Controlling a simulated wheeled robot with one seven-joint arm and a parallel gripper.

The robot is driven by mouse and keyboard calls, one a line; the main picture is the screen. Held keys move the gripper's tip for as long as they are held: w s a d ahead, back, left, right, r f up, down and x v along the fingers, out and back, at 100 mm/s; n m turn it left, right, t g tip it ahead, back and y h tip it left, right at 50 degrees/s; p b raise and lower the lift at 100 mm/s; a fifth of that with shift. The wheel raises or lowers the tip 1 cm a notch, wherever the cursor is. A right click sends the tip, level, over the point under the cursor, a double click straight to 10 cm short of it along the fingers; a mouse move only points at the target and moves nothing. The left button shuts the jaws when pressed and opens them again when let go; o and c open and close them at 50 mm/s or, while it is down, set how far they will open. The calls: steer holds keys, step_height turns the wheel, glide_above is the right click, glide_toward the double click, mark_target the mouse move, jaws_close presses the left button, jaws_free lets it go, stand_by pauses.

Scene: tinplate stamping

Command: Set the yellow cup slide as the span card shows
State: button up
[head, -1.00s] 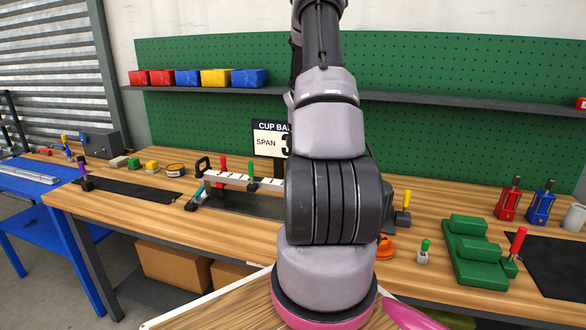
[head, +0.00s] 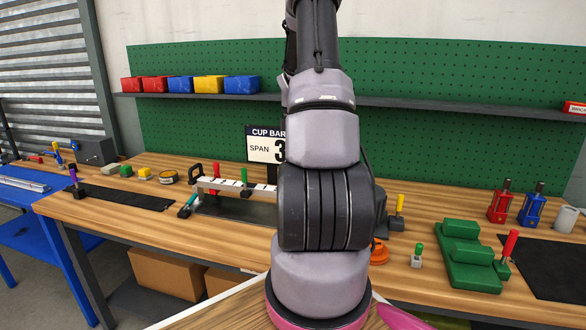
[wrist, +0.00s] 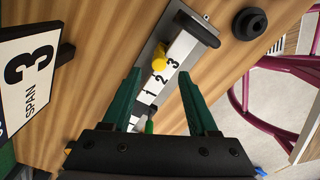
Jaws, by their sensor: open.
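The span card (head: 265,147) stands behind the bench fixture, partly hidden by my arm in the head view; in the wrist view the card (wrist: 30,75) reads SPAN 3. The white numbered bar (wrist: 145,97) shows 1, 2 and 3. The yellow cup slide (wrist: 159,59) is on the bar near 2 and 3; its exact mark is unclear. In the head view a yellow handle (head: 400,203) shows right of my arm. My gripper (wrist: 158,73) is open above the bar, its green fingers either side of it, with nothing clearly held.
A green handle (wrist: 149,125) is on the bar, nearer my gripper's palm. A black round part (wrist: 250,23) lies beside the bar's far end. A green block fixture (head: 465,255) and red and blue clamps (head: 500,205) stand at the bench's right.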

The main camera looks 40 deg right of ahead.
step_height(320, 180, up, 3)
steer(key=shift+r, duration=0.2)
stand_by(0.5)
steer(key=s+a+r+m+t, duration=0.2)
steer(key=s+a+r+m, duration=0.15)
steer(key=a+r, duration=0.5)
steer(key=s+a+r+m+t, duration=0.15)
steer(key=a+r+m, duration=0.25)
steer(key=a+r, duration=0.4)
steer(key=s+a+r+m+t+y, duration=0.1)
steer(key=s+a+r+m+t, duration=0.1)
steer(key=s+a+m, duration=0.3)
steer(key=s+a+r+m+t+y, duration=0.1)
steer(key=s+a+m, duration=0.3)
steer(key=s+a, duration=0.5)
steer(key=shift+s+a+r+m+t, duration=0.4)
steer(key=shift+s+r, duration=0.1)
steer(key=shift+r, duration=0.35)
